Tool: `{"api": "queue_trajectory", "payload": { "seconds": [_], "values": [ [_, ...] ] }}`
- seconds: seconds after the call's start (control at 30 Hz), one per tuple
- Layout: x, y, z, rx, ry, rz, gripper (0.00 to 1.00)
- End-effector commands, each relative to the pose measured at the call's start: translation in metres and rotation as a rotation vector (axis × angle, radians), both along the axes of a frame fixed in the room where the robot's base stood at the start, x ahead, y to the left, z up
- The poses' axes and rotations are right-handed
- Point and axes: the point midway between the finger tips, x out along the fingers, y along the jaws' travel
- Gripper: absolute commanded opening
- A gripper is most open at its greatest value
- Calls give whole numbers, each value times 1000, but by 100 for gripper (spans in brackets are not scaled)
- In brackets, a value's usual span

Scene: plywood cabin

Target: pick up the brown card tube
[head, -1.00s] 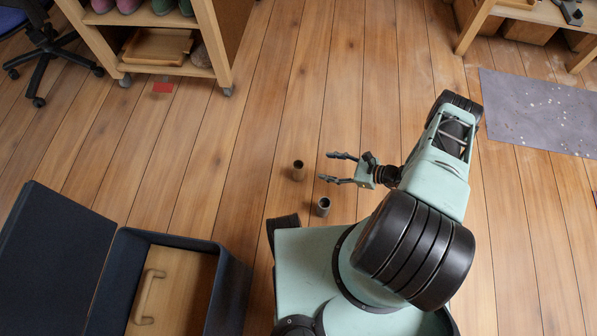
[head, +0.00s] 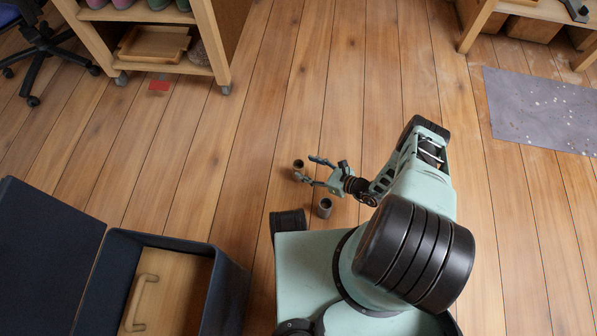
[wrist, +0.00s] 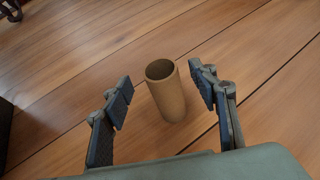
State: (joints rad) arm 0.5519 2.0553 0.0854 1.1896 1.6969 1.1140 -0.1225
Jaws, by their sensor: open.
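The brown card tube (wrist: 167,95) stands upright on the floor, open end up. In the wrist view it shows between my two fingers, with a gap on each side. In the head view the tube (head: 298,165) is at the fingertips of my gripper (head: 305,167), its lower part partly hidden by a finger. My gripper also shows in the wrist view (wrist: 161,84), open, empty and not touching the tube as far as I can see.
A dark open box (head: 233,290) with a wooden handled piece (head: 170,285) lies at the lower left. A wooden shelf (head: 165,65) stands at the upper left. The floor beyond the tubes is clear.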

Motion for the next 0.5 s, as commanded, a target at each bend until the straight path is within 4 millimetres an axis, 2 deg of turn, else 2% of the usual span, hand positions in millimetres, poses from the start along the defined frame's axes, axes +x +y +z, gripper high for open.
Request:
{"api": "queue_trajectory", "payload": {
  "seconds": [0.03, 0.2, 0.43, 0.5],
  "values": [
    [4, 7, -8, 0, 0, 3, 54],
    [13, 18, -12, -1, 0, 1, 54],
    [14, 19, -11, -1, 1, 0, 54],
    [14, 18, -11, -1, 1, 0, 47]
  ]
}}
